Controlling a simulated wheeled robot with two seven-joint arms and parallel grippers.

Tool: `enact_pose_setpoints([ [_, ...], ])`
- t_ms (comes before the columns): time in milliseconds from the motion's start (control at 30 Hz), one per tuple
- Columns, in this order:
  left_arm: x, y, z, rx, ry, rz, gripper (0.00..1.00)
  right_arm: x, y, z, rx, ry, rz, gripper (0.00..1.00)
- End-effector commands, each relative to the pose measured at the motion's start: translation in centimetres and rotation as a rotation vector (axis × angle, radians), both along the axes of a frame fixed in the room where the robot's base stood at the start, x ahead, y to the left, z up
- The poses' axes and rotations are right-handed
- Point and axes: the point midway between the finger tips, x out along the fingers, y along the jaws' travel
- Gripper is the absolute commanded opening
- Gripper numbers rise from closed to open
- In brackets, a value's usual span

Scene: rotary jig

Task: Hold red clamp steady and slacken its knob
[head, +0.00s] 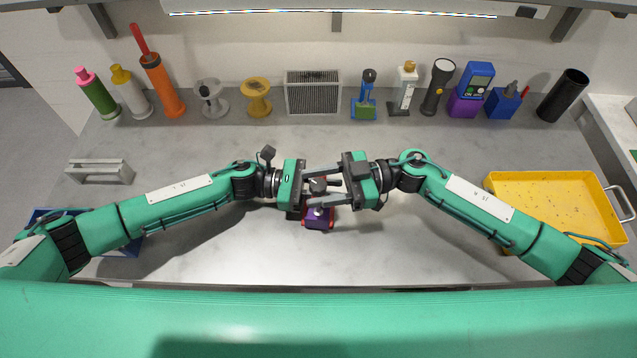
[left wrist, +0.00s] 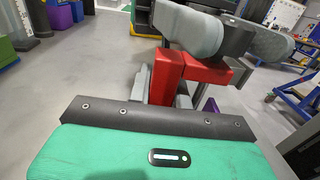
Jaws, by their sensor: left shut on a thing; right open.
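The red clamp (left wrist: 170,76) shows as red blocks in the left wrist view, close in front of the gripper. In the head view only thin red edges of it show, around a purple block (head: 318,219). My left gripper (head: 304,201) is shut on the red clamp from the left; its fingers are largely hidden. The dark knob (head: 318,186) stands on top of the clamp. My right gripper (head: 309,187) is open, coming from the right, with one finger on each side of the knob. I cannot tell whether the fingers touch it.
A yellow tray (head: 490,222) sits at the right and a grey handled piece (head: 100,172) at the left. Bottles, stands, a grey vent box (head: 313,112), a torch (head: 438,88) and a black cup (head: 563,96) line the back. The worktop around the clamp is clear.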

Motion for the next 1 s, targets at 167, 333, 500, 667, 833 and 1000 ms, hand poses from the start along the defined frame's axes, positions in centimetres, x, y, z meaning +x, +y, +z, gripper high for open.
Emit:
enact_pose_setpoints([
  [167,0.01,0.0,0.01,0.0,0.0,0.0,0.0,-0.01,0.13,0.01,0.0,0.0,0.0,0.5],
  [333,0.01,0.0,0.01,0.0,0.0,0.0,0.0,-0.01,0.11,0.01,0.0,0.0,0.0,0.35],
  [500,0.01,0.0,0.01,0.0,0.0,0.0,0.0,0.0,0.1,0.01,0.0,0.0,0.0,0.07],
  [667,0.0,0.0,0.01,0.0,0.0,0.0,0.0,0.03,0.11,0.02,0.0,0.0,0.005,0.07],
  [833,0.0,0.0,0.01,0.0,0.0,0.0,0.0,0.11,0.15,0.02,-0.001,0.0,0.045,0.07],
  [1000,-0.01,-0.01,0.02,0.0,0.0,0.0,0.0,0.13,0.24,0.08,0.0,-0.002,0.14,0.07],
])
